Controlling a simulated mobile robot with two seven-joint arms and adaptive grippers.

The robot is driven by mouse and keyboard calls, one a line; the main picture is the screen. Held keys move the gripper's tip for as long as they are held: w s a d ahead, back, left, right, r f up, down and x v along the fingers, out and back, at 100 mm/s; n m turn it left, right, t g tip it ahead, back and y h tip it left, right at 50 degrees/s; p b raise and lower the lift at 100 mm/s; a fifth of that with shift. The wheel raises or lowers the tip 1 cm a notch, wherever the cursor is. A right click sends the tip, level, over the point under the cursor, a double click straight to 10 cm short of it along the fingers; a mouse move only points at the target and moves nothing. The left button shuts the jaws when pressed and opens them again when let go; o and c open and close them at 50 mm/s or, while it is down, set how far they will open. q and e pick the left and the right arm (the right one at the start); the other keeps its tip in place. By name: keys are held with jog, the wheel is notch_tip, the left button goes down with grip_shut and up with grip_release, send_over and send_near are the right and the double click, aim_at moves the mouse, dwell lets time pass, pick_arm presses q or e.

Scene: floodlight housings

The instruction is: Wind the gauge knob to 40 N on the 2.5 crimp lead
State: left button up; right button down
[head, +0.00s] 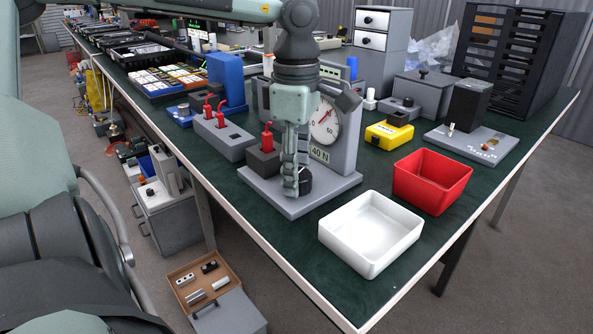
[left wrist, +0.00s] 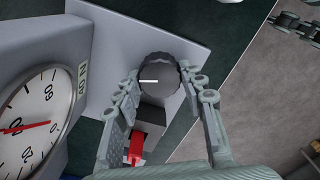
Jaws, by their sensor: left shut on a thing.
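The gauge (head: 325,121) has a round white dial with a red needle and a "40 N" plate (head: 319,154) below it. I cannot read its value surely. The dial also shows in the left wrist view (left wrist: 30,100). The dark, ridged knob (left wrist: 163,78) with a white mark sits on the gauge's grey base (head: 277,203). My left gripper (head: 297,190) points down, its fingers shut on the knob from both sides. A red lead (head: 267,138) stands in a dark block beside the gripper. Its size marking is not legible.
A grey rack with two red leads (head: 221,112) stands left of the gauge. A white tray (head: 370,235), red bin (head: 432,182) and yellow device (head: 388,135) stand to the right. The green table is bare in front of the gauge base, up to its edge.

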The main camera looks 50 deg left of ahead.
pick_arm(q)
jog(key=o, duration=1.2)
jog(key=shift+c, duration=0.2)
jog(key=shift+r, duration=0.1)
notch_tip(320, 180, up, 12)
